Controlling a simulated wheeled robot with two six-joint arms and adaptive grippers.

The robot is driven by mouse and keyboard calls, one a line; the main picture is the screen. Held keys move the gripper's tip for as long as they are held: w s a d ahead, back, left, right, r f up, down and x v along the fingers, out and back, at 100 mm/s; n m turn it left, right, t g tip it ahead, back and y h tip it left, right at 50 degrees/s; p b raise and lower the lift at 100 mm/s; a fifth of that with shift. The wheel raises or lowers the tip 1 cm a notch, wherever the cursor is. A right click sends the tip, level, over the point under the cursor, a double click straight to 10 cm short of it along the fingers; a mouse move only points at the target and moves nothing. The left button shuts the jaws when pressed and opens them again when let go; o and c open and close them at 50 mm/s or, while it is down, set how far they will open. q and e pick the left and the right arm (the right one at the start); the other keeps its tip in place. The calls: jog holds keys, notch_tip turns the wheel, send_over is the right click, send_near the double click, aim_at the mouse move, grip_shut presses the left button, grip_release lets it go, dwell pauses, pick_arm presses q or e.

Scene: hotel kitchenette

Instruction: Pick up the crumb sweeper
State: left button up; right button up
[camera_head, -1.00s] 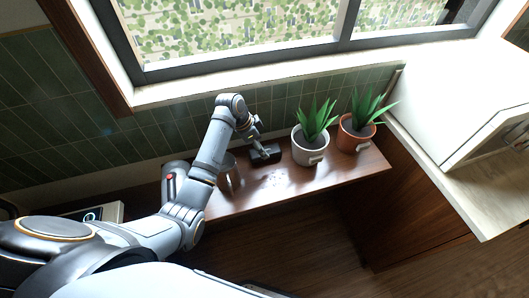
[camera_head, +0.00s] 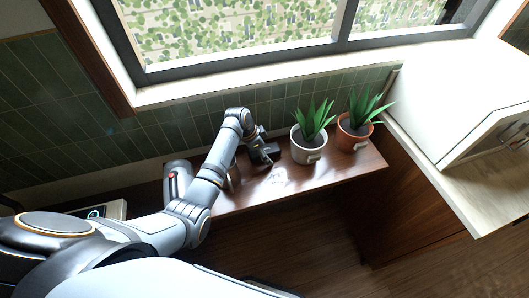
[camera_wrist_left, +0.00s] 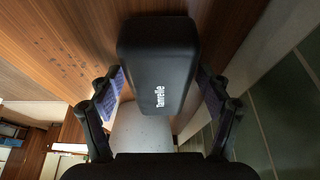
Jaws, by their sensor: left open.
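The crumb sweeper (camera_wrist_left: 158,65) is a black, rounded block with pale lettering on its face. It lies on the narrow wooden shelf near the tiled wall. In the left wrist view it sits between the two spread fingers of my left gripper (camera_wrist_left: 158,98), with gaps visible at both sides. In the head view my left gripper (camera_head: 264,152) is right at the sweeper; the two dark shapes merge, so contact cannot be told. My right gripper is not in view.
A white pot with a plant (camera_head: 307,151) stands close to the right of the gripper, with a terracotta pot (camera_head: 352,136) beyond it. A metal cup (camera_head: 234,176) is partly behind my arm. Crumbs (camera_head: 276,177) lie on the shelf (camera_head: 325,177), whose front right is clear.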

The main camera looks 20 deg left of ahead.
aim_at(268, 149)
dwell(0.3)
pick_arm(q)
jog(key=c, duration=1.2)
jog(key=shift+c, duration=0.5)
jog(key=shift+r, duration=0.4)
notch_tip(268, 149, up, 4)
jog(key=p, duration=0.5)
jog(key=shift+s+d+r+p, duration=0.15)
jog(key=shift+r+p, duration=0.1)
jog(key=shift+p, duration=0.15)
jog(key=s+d+r+p, duration=0.2)
jog(key=s+r+p, duration=0.1)
jog(key=s, duration=0.3)
jog(key=s+d+r+p, duration=0.3)
jog(key=s+r, duration=0.2)
jog(key=s, duration=0.1)
jog(key=shift+s, duration=0.35)
